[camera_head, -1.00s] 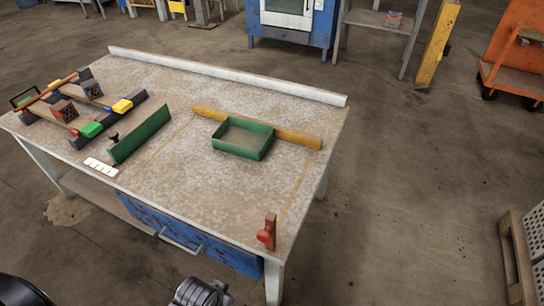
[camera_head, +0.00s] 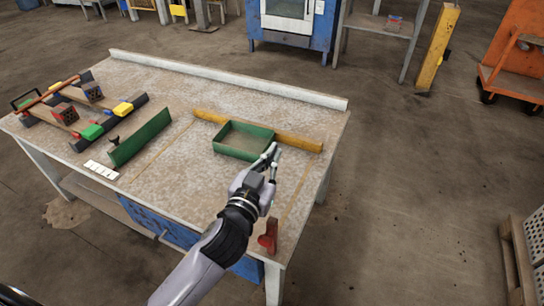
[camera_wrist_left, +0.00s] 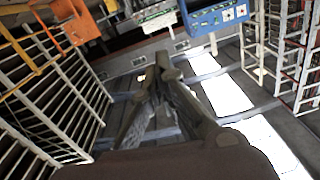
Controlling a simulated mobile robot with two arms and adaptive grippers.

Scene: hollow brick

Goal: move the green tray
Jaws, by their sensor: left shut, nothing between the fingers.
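The green tray (camera_head: 245,152) is a shallow, open, rectangular box on the worn workbench (camera_head: 180,185), right of its middle. Its back edge lies along a yellow bar, and it looks empty. My left gripper (camera_head: 272,160) is shut and empty. In the head view its fingers overlap the tray's front right corner; I cannot tell whether they touch it. In the left wrist view the closed fingers (camera_wrist_left: 160,85) point away from the tray, which does not show there. My right gripper is out of view.
The yellow bar (camera_head: 300,142) runs behind the tray. A red clamp-like part (camera_head: 268,236) stands at the bench's near right corner. A green upright plate (camera_head: 140,138) and racks with coloured blocks (camera_head: 95,130) stand at left. The bench surface between plate and tray is clear.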

